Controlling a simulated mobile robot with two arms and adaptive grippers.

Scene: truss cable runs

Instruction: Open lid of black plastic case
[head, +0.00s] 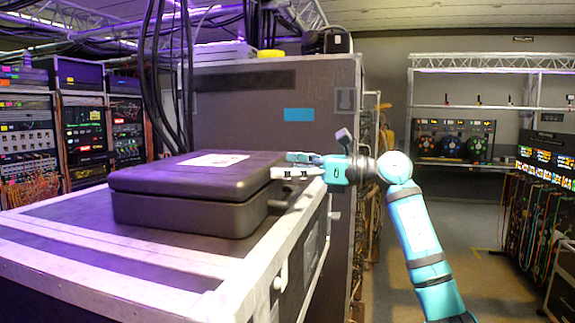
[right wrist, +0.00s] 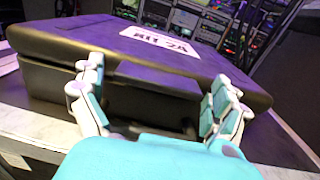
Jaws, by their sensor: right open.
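The black plastic case (head: 190,207) lies on top of a metal-edged flight case in the head view, its lid (head: 165,176) down. My right gripper (head: 288,164) is at the right side of the case, level with the lid's edge. I cannot tell whether the fingertips touch the case. My left gripper is not in view.
The flight case top (head: 60,232) has free room in front of the black case. Black cables (head: 165,90) hang behind it. A large grey case (head: 250,110) stands behind. Equipment racks (head: 85,120) line the left; a cabled rack (head: 545,200) stands at the right.

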